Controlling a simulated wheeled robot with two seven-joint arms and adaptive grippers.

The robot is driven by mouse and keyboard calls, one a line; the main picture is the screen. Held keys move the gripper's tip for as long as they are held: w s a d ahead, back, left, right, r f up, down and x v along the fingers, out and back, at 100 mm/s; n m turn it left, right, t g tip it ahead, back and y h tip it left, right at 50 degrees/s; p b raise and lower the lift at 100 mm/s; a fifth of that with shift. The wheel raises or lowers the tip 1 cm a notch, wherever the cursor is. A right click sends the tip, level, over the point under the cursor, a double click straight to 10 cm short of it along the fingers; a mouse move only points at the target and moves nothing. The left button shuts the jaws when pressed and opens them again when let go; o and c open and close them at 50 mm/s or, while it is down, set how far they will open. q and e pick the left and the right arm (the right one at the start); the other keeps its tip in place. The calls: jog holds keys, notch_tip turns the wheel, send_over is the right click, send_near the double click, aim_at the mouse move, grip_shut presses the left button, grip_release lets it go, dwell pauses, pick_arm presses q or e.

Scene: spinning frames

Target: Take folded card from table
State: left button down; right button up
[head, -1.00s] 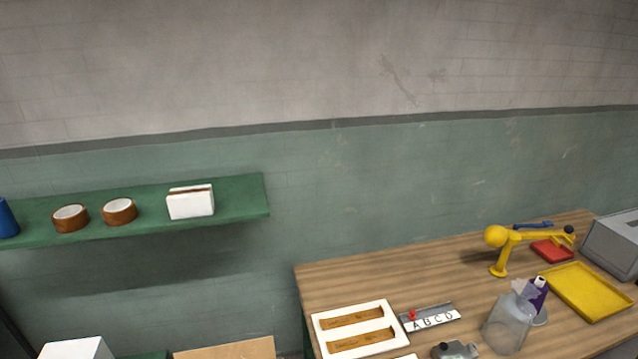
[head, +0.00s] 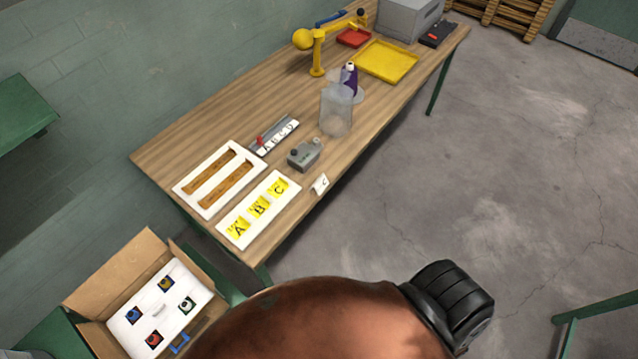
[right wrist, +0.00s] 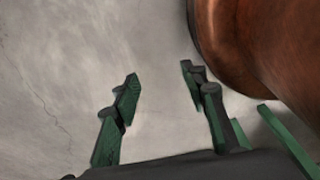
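In the head view a small white folded card (head: 320,185) marked C stands at the near edge of the wooden table (head: 230,120). It is beside the white board with yellow A, B and C squares. In the right wrist view my right gripper (right wrist: 160,92) is open, its two green and black fingers apart with only grey floor behind them. The card does not show in that view. My copper-coloured arm fills the bottom of the head view, well short of the card. My left gripper is not in view.
On the table are a white board with yellow squares (head: 258,208), a board with brown strips (head: 218,178), a grey device (head: 304,154), a clear jar (head: 337,112), a yellow tray (head: 388,62) and a yellow lamp (head: 317,52). An open cardboard box (head: 125,270) stands lower left.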

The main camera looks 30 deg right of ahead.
aim_at(320, 180)
jog(key=shift+o, duration=0.3)
